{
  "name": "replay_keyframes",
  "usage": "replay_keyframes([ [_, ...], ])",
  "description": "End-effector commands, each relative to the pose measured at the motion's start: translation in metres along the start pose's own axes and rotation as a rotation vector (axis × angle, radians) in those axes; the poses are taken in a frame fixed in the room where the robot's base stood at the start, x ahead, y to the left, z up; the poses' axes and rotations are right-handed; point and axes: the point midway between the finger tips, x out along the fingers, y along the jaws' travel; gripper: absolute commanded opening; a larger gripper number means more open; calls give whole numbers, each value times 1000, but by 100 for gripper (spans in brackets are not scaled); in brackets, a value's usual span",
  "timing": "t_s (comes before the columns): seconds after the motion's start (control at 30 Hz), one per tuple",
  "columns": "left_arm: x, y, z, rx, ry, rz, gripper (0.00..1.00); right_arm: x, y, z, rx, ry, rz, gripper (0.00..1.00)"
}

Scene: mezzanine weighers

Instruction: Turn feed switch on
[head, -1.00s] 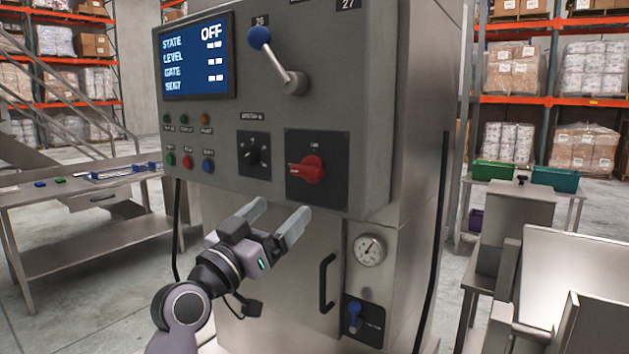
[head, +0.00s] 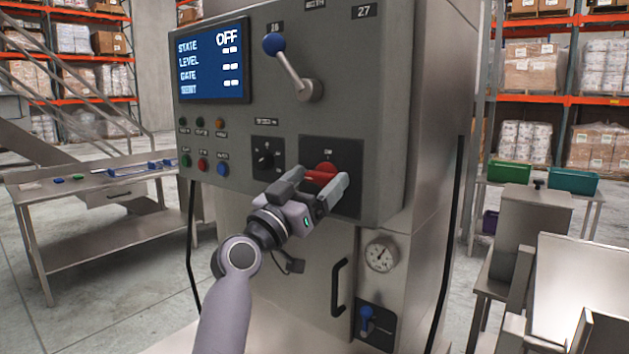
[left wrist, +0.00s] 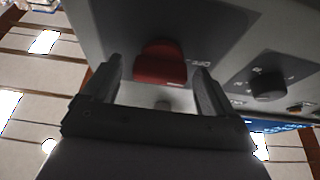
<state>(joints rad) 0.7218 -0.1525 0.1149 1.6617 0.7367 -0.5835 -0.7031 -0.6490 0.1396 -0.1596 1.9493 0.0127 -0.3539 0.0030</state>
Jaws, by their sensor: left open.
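A red rotary switch (head: 322,172) sits on a dark square plate (head: 347,150) on the front of the grey control cabinet. Its label is too small to read in the head view. In the left wrist view the red knob (left wrist: 160,64) lies between my fingertips, with OFF lettering beside it. My left gripper (head: 320,176) is open, one finger on each side of the red knob; I cannot tell whether they touch it. A smaller black selector knob (head: 266,159) is on a plate to its left. The screen (head: 212,62) reads STATE OFF. My right gripper is not in view.
A blue-ended lever (head: 290,65) stands out above the red switch. Push buttons (head: 202,165) are at the left. A gauge (head: 381,254), a door handle (head: 339,287) and a blue valve (head: 367,318) are below. A steel table (head: 100,190) stands left.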

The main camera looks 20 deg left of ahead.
Motion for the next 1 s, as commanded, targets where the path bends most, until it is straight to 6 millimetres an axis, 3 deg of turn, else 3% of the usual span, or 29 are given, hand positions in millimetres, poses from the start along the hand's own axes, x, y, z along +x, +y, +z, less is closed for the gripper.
replay_keyframes([
  [0.17,0,0,0,0,0,0,87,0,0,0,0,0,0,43],
  [0.33,0,0,0,0,0,0,35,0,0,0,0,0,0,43],
  [0.37,0,0,0,0,0,0,31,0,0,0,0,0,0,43],
  [0.67,-1,0,2,27,-1,11,31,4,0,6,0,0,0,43],
  [1.0,-3,-3,7,220,-2,86,31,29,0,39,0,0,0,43],
])
